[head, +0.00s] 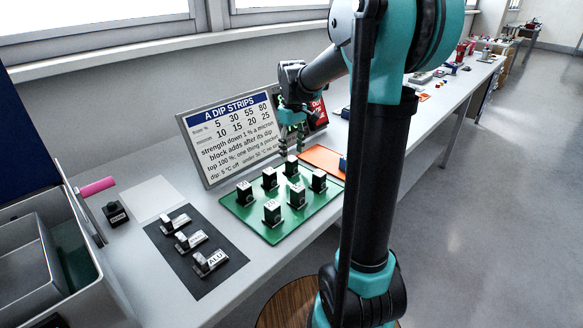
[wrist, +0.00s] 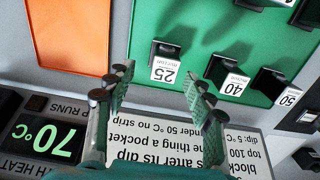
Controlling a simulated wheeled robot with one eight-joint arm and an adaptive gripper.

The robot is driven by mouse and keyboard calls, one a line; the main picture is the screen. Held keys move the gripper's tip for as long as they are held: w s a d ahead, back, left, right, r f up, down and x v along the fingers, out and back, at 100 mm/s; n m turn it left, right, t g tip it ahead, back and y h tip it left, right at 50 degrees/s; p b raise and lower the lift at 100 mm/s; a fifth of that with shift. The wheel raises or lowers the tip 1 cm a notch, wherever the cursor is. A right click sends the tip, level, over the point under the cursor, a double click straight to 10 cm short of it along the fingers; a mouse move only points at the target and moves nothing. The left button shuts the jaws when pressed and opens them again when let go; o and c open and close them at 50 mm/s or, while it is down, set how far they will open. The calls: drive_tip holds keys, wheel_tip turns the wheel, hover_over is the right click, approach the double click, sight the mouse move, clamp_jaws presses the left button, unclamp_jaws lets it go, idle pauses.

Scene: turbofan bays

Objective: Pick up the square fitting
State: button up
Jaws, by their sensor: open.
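I cannot tell for certain which piece is the square fitting. Several small dark blocks with white number labels stand on a green board (head: 250,222). In the wrist view the ones labelled 25 (wrist: 165,58), 40 (wrist: 228,80) and 50 (wrist: 276,86) show on that board. Three silver pieces with labels lie on a dark mat (head: 172,262), the nearest marked ALU (head: 210,263). My gripper (head: 291,149) is open and empty above the far edge of the green board. In the wrist view its fingers (wrist: 162,77) point toward the block labelled 25, with space between them.
A sign headed A DIP STRIPS (head: 228,140) stands behind the green board. A 70 °C display (wrist: 45,138) and an orange mat (head: 322,159) are nearby, with a blue object on the mat's edge. A pale sheet (head: 152,198) is bare.

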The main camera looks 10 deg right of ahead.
sight(292, 158)
drive_tip(key=shift+s+a+f, duration=0.1)
drive_tip(key=shift+s+f, duration=0.05)
drive_tip(key=shift+f, duration=1.35)
drive_tip(key=shift+s+a+f, duration=0.1)
drive_tip(key=shift+f, duration=1.35)
clamp_jaws()
